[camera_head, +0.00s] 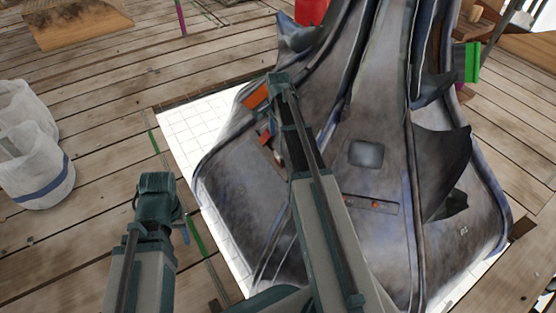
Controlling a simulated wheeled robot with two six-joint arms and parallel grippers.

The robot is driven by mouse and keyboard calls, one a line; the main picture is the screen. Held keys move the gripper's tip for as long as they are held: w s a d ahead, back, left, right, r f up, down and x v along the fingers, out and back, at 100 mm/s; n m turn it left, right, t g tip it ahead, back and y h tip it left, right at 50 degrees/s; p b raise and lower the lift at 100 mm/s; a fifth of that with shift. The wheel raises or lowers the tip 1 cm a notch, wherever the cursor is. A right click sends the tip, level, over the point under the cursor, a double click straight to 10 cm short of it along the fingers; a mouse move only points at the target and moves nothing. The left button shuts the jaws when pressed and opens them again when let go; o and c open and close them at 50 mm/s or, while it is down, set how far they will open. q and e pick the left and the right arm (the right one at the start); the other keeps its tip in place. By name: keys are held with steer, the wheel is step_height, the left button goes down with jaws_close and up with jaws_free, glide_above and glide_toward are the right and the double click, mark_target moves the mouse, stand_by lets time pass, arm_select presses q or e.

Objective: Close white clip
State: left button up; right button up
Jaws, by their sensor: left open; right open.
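The large grey metal spire finial (365,155) fills the middle and right. A small pale piece (279,157) shows on its left side beside my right arm; it is too small to tell whether it is the white clip or whether it is closed. Orange-red pieces (255,97) sit near it on the finial's left edge. My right gripper (281,90) is open, over the left part of the finial, its arm hiding part of the surface. My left gripper (160,195) is open, over the floor left of the finial, apart from it. Its fingertips are hard to make out.
A white sheet with a grid (197,128) lies under the finial on the wooden plank floor (110,110). White buckets (40,165) stand at the far left. A red container (312,11) is behind the finial. A green block (472,62) is at the upper right.

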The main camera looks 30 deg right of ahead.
mark_target(278, 153)
step_height(278, 153, down, 10)
steer(key=b, duration=0.9)
steer(key=shift+f, duration=0.25)
steer(key=c, duration=1.4)
steer(key=shift+w+d+f+y+b, duration=0.15)
steer(key=shift+d+y+b, duration=0.45)
steer(key=shift+y, duration=0.3)
jaws_close()
steer(key=shift+d+f+y+b, duration=0.1)
steer(key=shift+d+y+b, duration=0.15)
steer(key=shift+y, duration=0.3)
steer(key=shift+d+y+b, duration=0.1)
steer(key=shift+y+b, duration=0.25)
steer(key=shift+y, duration=0.2)
